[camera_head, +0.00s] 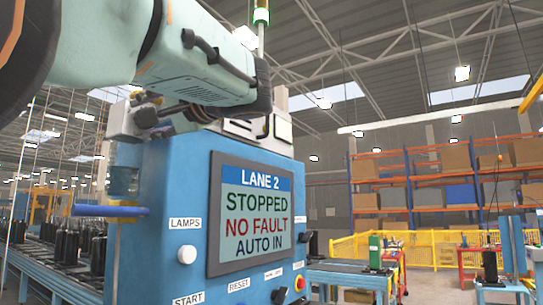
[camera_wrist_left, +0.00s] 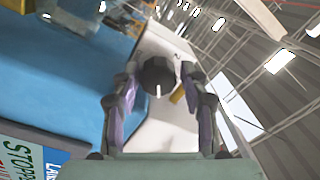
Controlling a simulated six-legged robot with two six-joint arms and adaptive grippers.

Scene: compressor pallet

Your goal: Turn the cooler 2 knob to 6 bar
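A round black knob (camera_wrist_left: 158,76) with a short white pointer mark shows in the left wrist view, in front of a whitish surface. No scale or number can be read there. My left gripper (camera_wrist_left: 160,88) is open, with one finger on each side of the knob; I cannot tell whether they touch it. In the head view my left arm reaches in from the upper left over the blue cabinet (camera_head: 160,205), and its fingers cannot be made out clearly. My right gripper is in neither view.
The cabinet's screen (camera_head: 256,212) reads LANE 2, STOPPED, NO FAULT, AUTO IN. A white button (camera_head: 187,254) sits under the LAMPS label. A blue pipe (camera_head: 110,211) sticks out at left. Yellow fencing (camera_head: 420,250) and orange racks stand farther back at right.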

